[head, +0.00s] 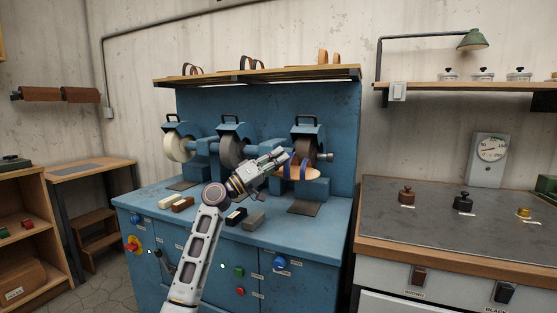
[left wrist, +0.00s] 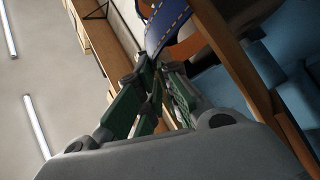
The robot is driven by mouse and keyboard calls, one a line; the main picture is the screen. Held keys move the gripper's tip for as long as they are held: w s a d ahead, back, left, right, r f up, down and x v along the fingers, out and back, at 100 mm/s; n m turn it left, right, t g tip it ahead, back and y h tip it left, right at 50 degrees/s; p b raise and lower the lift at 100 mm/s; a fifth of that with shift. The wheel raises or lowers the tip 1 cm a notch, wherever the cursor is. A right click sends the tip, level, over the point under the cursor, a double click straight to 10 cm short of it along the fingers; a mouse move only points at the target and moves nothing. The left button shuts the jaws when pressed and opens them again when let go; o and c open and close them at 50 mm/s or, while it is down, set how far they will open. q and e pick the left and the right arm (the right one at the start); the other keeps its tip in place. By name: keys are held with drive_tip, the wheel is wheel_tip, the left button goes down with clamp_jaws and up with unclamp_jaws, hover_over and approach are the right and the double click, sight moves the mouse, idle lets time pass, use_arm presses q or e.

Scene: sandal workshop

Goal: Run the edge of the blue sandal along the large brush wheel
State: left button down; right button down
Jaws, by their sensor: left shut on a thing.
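The blue sandal (head: 312,174) has a tan sole and blue straps. In the head view it is just in front of the lower part of the rightmost dark brown wheel (head: 303,141), which looks like a brush. I cannot tell whether its edge touches the wheel. My left gripper (head: 283,155) is shut on the sandal from the left. In the left wrist view the closed fingers (left wrist: 155,78) meet at the stitched blue strap (left wrist: 166,24). The right gripper is not in view.
The blue machine (head: 330,215) also carries a cream wheel (head: 176,149) and a dark grey wheel (head: 230,153) to the left. A grey-topped counter (head: 440,222) stands at the right.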

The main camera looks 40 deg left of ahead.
use_arm(q)
drive_tip(key=shift+s+a+r+b, duration=0.1)
drive_tip(key=shift+s+a+b, duration=0.1)
drive_tip(key=shift+a+b, duration=0.45)
drive_tip(key=shift+s+a+b, duration=0.2)
drive_tip(key=shift+a+b, duration=0.1)
drive_tip(key=shift+a, duration=0.6)
drive_tip(key=shift+s+a+r+b, duration=0.1)
drive_tip(key=shift+s+a+b, duration=0.1)
drive_tip(key=shift+a+b, duration=0.45)
idle(2.7)
drive_tip(key=shift+s+a+f+b, duration=0.1)
drive_tip(key=shift+s+a+b, duration=0.15)
drive_tip(key=shift+a+b, duration=0.5)
idle(0.5)
drive_tip(key=shift+w+a, duration=0.25)
idle(1.6)
